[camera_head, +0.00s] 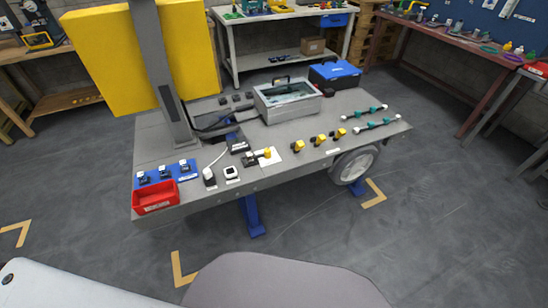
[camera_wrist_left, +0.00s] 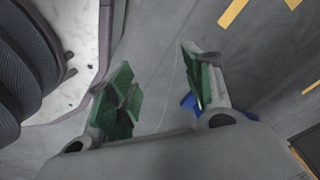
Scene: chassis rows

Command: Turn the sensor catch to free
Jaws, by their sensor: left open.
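The chassis bench (camera_head: 290,167) shows in the head view with small parts in rows along its front. Several yellow-and-black parts (camera_head: 320,141) stand on the right half. A black part with a yellow end (camera_head: 266,153) sits on a white plate near the middle. Black-and-white parts (camera_head: 165,173) stand on a blue strip at the left. I cannot tell which one bears the sensor catch, or its setting. My left gripper (camera_wrist_left: 158,90) is open and empty over the floor in the left wrist view, its green pads apart. My right gripper is not in view.
A red bin (camera_head: 155,197) is at the bench's front left corner. A grey post (camera_head: 160,75) and yellow panel (camera_head: 95,60) rise at the back left. A grey case (camera_head: 287,110) and blue box (camera_head: 334,73) stand behind. The floor in front is clear.

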